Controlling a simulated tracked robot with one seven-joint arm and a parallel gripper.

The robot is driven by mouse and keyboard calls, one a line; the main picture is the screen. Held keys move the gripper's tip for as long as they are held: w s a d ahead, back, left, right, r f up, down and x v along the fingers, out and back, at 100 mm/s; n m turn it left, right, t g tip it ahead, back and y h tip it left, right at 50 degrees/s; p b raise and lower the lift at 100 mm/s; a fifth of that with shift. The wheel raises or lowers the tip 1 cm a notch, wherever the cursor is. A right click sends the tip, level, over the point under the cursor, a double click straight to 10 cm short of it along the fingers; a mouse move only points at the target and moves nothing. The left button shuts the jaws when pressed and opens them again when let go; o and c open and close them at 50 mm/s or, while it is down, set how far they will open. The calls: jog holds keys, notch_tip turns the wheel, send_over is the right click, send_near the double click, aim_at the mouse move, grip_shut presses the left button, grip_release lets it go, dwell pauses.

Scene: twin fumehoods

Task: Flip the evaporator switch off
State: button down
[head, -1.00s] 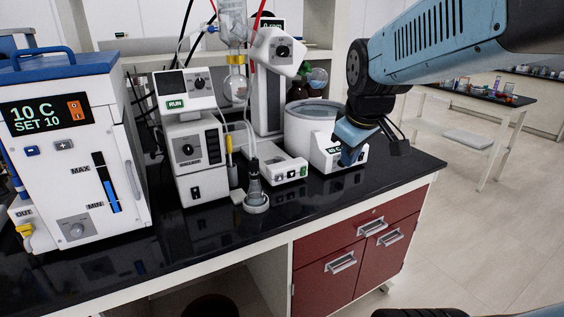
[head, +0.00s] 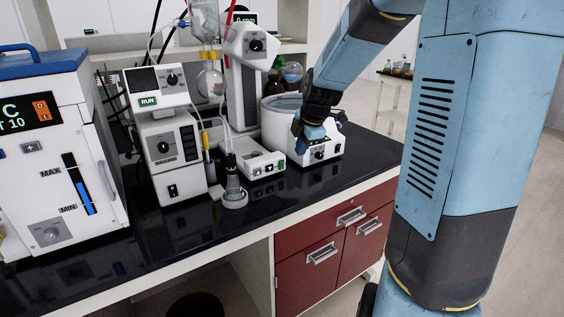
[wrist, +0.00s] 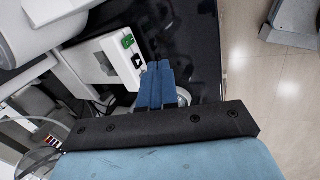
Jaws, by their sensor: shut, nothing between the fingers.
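The rotary evaporator is a white stand with a tilted head (head: 254,44) and a low front box (head: 250,158). Small controls (head: 268,168) sit on the box's front face. In the wrist view, a green control (wrist: 127,41) and a dark one (wrist: 137,61) show on a white panel; I cannot tell which is the evaporator switch. My gripper (head: 304,138) has its blue fingers shut and empty, and in the head view it covers part of the heating bath's front. In the wrist view the fingertips (wrist: 160,66) appear just beside the dark control; contact is unclear.
The white heating bath (head: 274,127) stands right of the evaporator box. A small flask on a round base (head: 234,193) stands in front. A pump unit (head: 166,160) and a chiller (head: 60,190) are to the left. The black bench front strip (head: 290,197) is largely clear.

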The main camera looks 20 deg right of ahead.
aim_at(282, 165)
jog(key=shift+w+d+f+n+y, duration=0.15)
jog(key=shift+w+f+n, duration=0.2)
jog(key=shift+w, duration=0.2)
jog(key=shift+w+d+f+n+y, duration=0.15)
jog(key=shift+w+f+n, duration=0.1)
jog(key=shift+w+n, duration=0.25)
jog(key=x, duration=0.9)
jog(key=shift+w+a+f, duration=0.1)
jog(key=shift+w+f, duration=0.05)
jog(key=shift+f, duration=0.1)
jog(key=shift+w+a, duration=0.15)
jog(key=shift+w, duration=0.45)
jog(key=shift+w+a, duration=0.2)
jog(key=shift+w, duration=0.4)
jog(key=shift+w+a+r, duration=0.1)
jog(key=shift+w+a, duration=0.15)
jog(key=shift+w, duration=0.55)
